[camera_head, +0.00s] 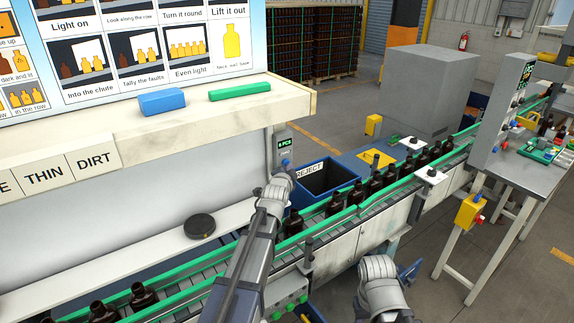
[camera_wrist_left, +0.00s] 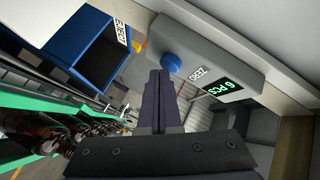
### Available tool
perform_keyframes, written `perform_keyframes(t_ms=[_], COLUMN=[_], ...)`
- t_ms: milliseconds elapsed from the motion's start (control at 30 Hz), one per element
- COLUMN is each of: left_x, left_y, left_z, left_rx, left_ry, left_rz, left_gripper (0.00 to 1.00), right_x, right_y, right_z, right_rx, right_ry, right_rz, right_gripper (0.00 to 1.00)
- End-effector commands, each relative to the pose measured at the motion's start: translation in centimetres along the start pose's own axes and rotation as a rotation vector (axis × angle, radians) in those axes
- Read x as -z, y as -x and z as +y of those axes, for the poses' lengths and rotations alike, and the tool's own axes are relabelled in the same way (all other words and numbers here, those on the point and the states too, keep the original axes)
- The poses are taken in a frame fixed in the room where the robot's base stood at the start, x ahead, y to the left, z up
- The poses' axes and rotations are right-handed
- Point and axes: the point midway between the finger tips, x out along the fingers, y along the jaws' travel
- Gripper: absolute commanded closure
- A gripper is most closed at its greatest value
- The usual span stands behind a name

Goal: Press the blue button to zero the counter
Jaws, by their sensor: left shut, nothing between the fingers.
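The counter (camera_head: 283,141) is a grey box on the post at the end of the shelf, with a lit green "PCS" display. It also shows close up in the left wrist view (camera_wrist_left: 222,66), with a "ZERO" label beside the round blue button (camera_wrist_left: 171,62). My left gripper (camera_wrist_left: 160,73) is shut and empty, its fingertips right by the button; I cannot tell if they touch it. In the head view my left wrist (camera_head: 279,186) is just below the counter and hides much of the button. My right wrist (camera_head: 379,272) is low at centre right; its fingers are not clear.
A blue reject bin (camera_head: 322,180) stands just right of the counter. Brown bottles (camera_head: 375,184) line the green-railed conveyor below. A shelf (camera_head: 190,118) with a blue block (camera_head: 161,102) and a green bar (camera_head: 239,91) is at upper left. A black puck (camera_head: 199,226) lies on the lower ledge.

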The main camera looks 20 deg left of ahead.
Motion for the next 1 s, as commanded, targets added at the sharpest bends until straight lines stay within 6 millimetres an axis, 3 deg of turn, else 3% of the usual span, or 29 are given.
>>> perform_keyframes(t_ms=[733,1000], left_x=[-0.27,0.23], left_y=[-0.37,0.35], left_z=[-0.27,0.26], left_rx=[0.000,-0.001], left_ry=[0.000,0.000], left_rz=[0.000,0.001], left_gripper=[1.00,1.00], right_x=[0.00,0.00], right_y=[0.00,-0.01], right_z=[0.00,0.00], right_rx=[0.000,0.000], right_ry=[0.000,0.000], right_rz=[0.000,0.000], right_gripper=[0.50,0.50])
